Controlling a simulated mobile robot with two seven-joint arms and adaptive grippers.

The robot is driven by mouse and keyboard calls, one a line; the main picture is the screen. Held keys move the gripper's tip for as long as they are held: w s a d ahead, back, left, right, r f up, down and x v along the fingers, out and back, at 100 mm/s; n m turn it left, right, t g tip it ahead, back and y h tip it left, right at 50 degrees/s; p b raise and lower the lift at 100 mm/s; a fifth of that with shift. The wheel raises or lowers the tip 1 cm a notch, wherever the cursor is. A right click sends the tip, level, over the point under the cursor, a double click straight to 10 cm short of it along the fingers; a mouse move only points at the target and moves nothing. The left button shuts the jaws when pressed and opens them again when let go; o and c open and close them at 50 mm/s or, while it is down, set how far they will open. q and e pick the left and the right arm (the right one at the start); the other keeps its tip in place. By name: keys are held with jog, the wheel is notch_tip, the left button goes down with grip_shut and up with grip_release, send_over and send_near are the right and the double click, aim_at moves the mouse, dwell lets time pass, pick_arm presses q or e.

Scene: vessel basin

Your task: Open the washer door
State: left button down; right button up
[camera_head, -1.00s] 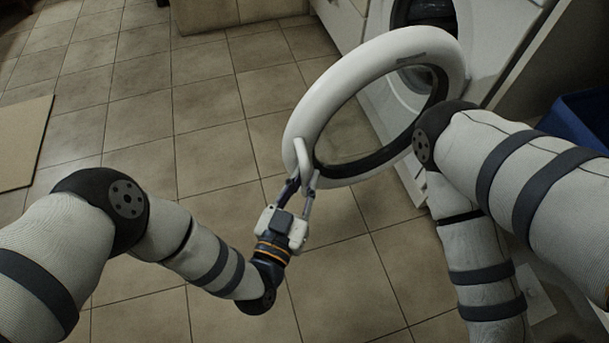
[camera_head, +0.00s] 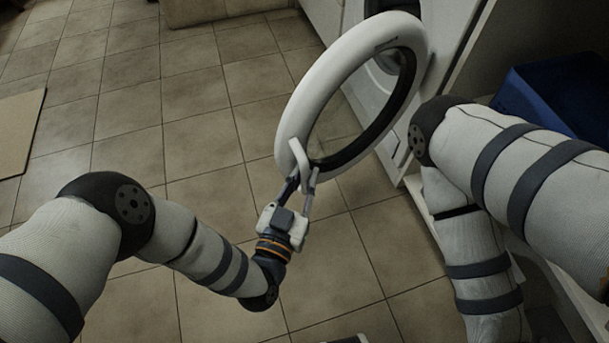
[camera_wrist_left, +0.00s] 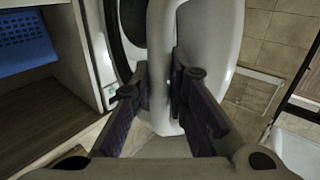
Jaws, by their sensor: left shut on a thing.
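The washer door (camera_head: 309,100) is a white ring with a dark-rimmed round window, swung well away from the white washer (camera_head: 452,30) behind it. Part of the washer's dark round opening (camera_head: 392,8) shows at the top of the head view. My left gripper (camera_head: 300,178) is shut on the door's white handle (camera_head: 300,155) at the ring's lower left edge. In the left wrist view the two fingers (camera_wrist_left: 170,92) stand on either side of the handle (camera_wrist_left: 161,60). My right arm shows at the right of the head view, but its gripper is not seen.
A blue basket (camera_head: 560,95) sits in a shelf to the right; it also shows in the left wrist view (camera_wrist_left: 25,40). White cabinet fronts (camera_head: 325,18) stand left of the washer. Bare tiled floor (camera_head: 190,130) lies left of the door.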

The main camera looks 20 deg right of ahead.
pick_arm(q)
jog(key=c, duration=1.5)
grip_release()
jog(key=shift+d, duration=0.1)
jog(key=shift+c, duration=0.2)
jog(key=v, duration=1.2)
jog(key=shift+r, duration=0.15)
